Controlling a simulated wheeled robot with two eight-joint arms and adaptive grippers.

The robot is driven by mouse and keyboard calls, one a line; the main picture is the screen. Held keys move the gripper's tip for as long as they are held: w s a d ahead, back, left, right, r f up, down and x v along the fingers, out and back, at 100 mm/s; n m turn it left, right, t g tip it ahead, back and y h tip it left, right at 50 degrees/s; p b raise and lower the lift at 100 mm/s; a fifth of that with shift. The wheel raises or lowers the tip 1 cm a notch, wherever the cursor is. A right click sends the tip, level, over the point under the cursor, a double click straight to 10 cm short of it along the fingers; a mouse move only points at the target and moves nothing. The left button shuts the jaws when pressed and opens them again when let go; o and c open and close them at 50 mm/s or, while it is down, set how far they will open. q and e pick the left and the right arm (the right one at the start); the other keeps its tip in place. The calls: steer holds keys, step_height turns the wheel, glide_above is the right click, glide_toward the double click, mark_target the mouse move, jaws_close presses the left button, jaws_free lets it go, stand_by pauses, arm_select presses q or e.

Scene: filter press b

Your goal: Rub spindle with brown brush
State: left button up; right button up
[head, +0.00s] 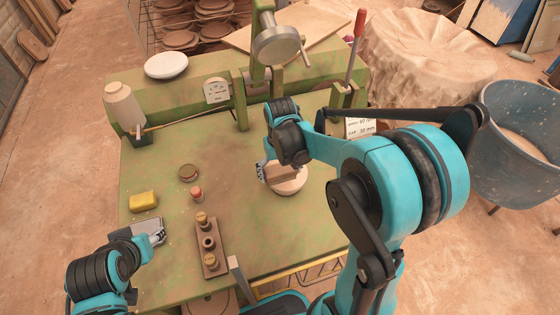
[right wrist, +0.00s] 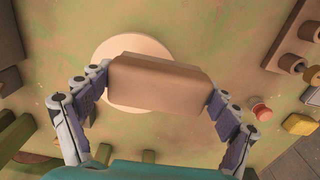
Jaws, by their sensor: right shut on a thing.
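My right gripper (head: 272,172) is shut on the brown brush (right wrist: 160,84), a plain brown block held across between its fingers in the right wrist view. The brush also shows partly in the head view (head: 283,173), over a pale round disc (head: 290,188). I cannot tell whether it touches the disc. The press's upright shaft (head: 257,74), below a grey handwheel (head: 275,46), may be the spindle; the brush is apart from it. My left gripper (head: 152,231) is low at the table's left; its finger opening is unclear.
On the green table (head: 170,270) are a yellow sponge (head: 143,201), a brown rack with brass knobs (head: 209,245) and a small red-topped piece (head: 196,193). A beige bottle (head: 123,104) and a gauge (head: 216,90) stand behind. A red-handled lever (head: 358,30) rises at the back right.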

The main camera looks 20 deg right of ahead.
steer(key=shift+w+a+r+p, duration=0.15)
steer(key=shift+r+p, duration=0.4)
steer(key=shift+r, duration=0.4)
steer(key=shift+r+p, duration=0.85)
steer(key=shift+r, duration=0.3)
